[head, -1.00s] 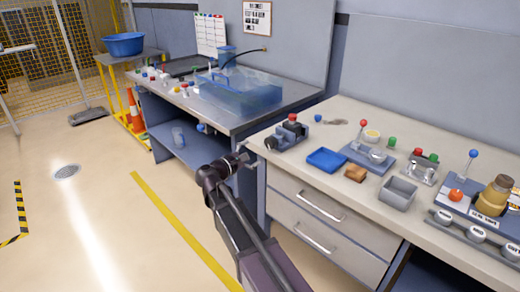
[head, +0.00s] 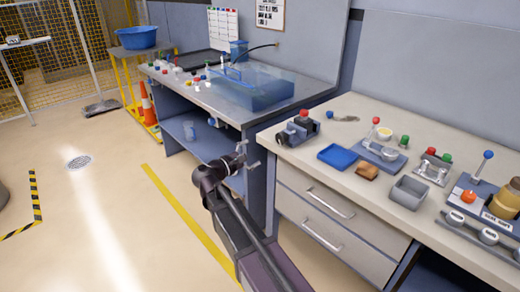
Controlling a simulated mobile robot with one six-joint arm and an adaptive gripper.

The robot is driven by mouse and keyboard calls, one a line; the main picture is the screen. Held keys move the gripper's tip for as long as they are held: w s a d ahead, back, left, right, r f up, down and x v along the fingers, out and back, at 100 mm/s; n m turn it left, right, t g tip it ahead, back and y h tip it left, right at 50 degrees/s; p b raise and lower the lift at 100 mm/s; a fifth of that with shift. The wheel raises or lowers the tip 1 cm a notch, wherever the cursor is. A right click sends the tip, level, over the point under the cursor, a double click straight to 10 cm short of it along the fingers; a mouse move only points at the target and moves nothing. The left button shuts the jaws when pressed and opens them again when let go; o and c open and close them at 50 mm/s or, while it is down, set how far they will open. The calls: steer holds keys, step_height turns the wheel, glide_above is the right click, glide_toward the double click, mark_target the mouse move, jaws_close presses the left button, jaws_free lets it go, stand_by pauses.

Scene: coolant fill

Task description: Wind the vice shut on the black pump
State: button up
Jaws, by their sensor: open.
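The vice (head: 300,137) is a small blue-grey device at the left end of the right-hand bench. A dark block with a red top (head: 303,114), seemingly the black pump, sits in it. A dark round part (head: 282,139) faces me on the vice's left side, perhaps its winding handle. How tightly the jaws sit on the pump is too small to tell. My gripper (head: 249,156) is open and empty. It is in front of the bench's left end, to the left of and below the vice in the picture, apart from it.
The bench (head: 330,178) also holds a blue tray (head: 337,156), a brown block (head: 367,172), a grey box (head: 408,194) and several fixtures. A second bench with a clear blue tank (head: 250,90) stands behind left. The floor at left is mostly clear.

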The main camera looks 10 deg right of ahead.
mark_target(279, 139)
steer(key=shift+s+a+r+n, duration=0.1)
steer(key=shift+n, duration=1.75)
steer(key=shift+s+a+r+n, duration=0.1)
steer(key=shift+n, duration=1.75)
steer(key=shift+d, duration=0.15)
steer(key=x, duration=1.3)
steer(key=shift+w+d, duration=0.25)
steer(key=shift+w, duration=0.05)
steer(key=c, duration=1.1)
